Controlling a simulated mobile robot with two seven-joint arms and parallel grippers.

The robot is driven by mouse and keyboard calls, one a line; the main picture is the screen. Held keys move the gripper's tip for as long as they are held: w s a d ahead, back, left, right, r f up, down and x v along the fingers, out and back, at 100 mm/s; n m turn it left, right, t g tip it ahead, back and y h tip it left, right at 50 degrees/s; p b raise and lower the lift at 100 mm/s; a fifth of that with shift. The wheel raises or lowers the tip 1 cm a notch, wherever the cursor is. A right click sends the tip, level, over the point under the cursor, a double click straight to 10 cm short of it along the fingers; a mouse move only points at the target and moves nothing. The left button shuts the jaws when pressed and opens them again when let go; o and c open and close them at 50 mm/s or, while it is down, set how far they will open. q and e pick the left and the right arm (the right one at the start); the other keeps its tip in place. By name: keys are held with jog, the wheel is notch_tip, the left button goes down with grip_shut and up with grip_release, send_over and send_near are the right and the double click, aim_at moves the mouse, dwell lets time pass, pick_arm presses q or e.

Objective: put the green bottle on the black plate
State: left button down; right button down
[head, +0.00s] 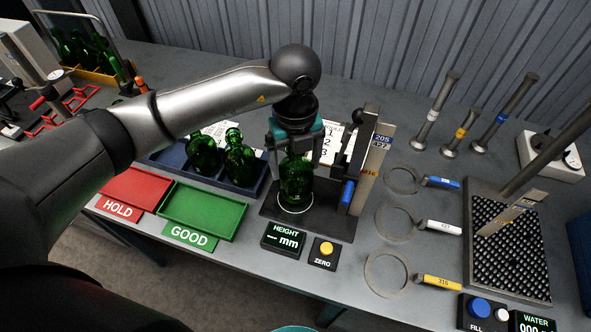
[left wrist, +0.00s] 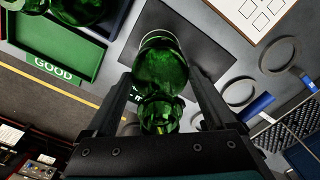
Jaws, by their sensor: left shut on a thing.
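The green bottle (head: 296,187) stands upright over the black plate (head: 332,224) of the height gauge, its base inside or just above a pale ring. I cannot tell whether it touches the plate. My left gripper (head: 296,150) comes from above and is shut on the bottle's upper part, hiding its neck. In the left wrist view the bottle (left wrist: 161,68) sits between the two fingers (left wrist: 160,108), with the black plate (left wrist: 208,52) beyond it. My right gripper is not in view.
Left of the plate, a blue tray (head: 178,161) holds more green bottles (head: 240,157). The red HOLD tray (head: 133,190) and green GOOD tray (head: 203,212) lie in front. The gauge column (head: 361,160) stands close right of the bottle. Ring gauges (head: 386,275) lie farther right.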

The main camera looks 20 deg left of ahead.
aim_at(295, 174)
pick_arm(q)
jog(key=shift+f, duration=1.5)
jog(key=shift+f, duration=0.1)
grip_release()
jog(key=shift+f, duration=0.1)
notch_tip(295, 174, up, 12)
jog(key=shift+r, duration=0.2)
